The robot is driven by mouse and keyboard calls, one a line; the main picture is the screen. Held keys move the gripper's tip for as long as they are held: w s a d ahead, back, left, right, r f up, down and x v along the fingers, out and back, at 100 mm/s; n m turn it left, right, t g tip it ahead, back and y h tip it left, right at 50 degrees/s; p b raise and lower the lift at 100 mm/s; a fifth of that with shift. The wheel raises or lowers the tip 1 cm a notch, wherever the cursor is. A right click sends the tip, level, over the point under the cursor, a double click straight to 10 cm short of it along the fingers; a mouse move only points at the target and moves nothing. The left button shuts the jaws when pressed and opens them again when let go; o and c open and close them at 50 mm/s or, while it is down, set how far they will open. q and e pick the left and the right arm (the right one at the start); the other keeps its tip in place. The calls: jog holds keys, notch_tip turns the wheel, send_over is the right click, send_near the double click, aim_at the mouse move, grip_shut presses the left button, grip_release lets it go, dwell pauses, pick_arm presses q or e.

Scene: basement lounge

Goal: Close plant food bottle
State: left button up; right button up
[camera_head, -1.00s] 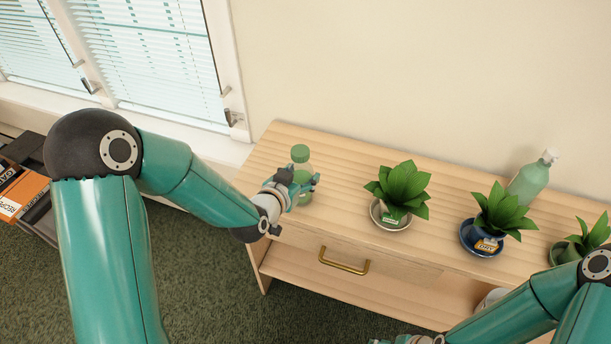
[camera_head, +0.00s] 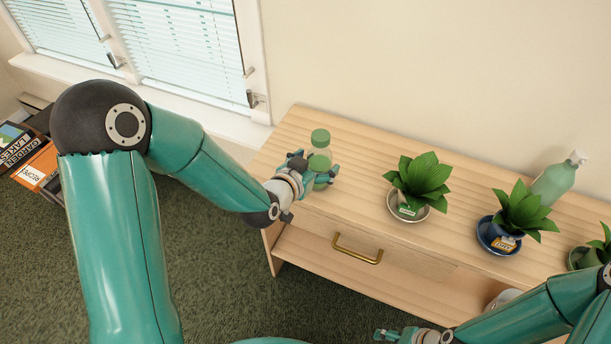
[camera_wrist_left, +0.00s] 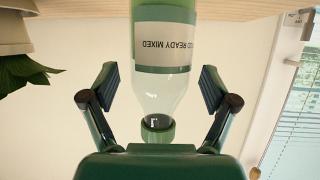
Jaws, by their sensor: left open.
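The plant food bottle (camera_head: 320,160) is clear with green liquid and stands upright near the left end of the wooden cabinet. Its green cap (camera_head: 320,138) is at the top; I cannot tell how firmly it sits. My left gripper (camera_head: 316,168) is open, with its fingers around the bottle's near side. In the left wrist view, which is upside down, the bottle (camera_wrist_left: 164,85) shows a white label reading "READY MIXED". It stands between the spread fingers with gaps on both sides. The cap (camera_wrist_left: 158,132) is partly hidden by my gripper. My right gripper (camera_head: 392,334) is low, before the cabinet; its jaw state is unclear.
The wooden cabinet (camera_head: 345,130) also bears several potted plants, the nearest (camera_head: 420,176) right of the bottle. A green spray bottle (camera_head: 553,184) stands at the back right. A drawer has a brass handle (camera_head: 358,250). Books (camera_head: 22,145) lie far left.

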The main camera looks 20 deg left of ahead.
aim_at(313, 165)
pick_arm(q)
jog(key=v, duration=0.3)
jog(key=shift+s+r, duration=0.2)
jog(key=shift+s, duration=0.15)
jog(key=s+b, duration=0.1)
jog(key=b, duration=0.6)
jog(key=shift+a+y, duration=0.3)
jog(key=shift+a, duration=0.05)
jog(key=b+v, duration=0.1)
jog(key=b, duration=0.1)
jog(key=b+v, duration=0.1)
jog(key=b, duration=0.1)
jog(key=shift+s+d+b, duration=0.15)
jog(key=shift+d+b, duration=0.1)
jog(key=shift+b, duration=0.05)
jog(key=p+v, duration=0.1)
jog(key=v, duration=0.2)
jog(key=shift+a+r+p, duration=0.1)
jog(key=shift+r+p, duration=0.15)
jog(key=shift+p, duration=0.05)
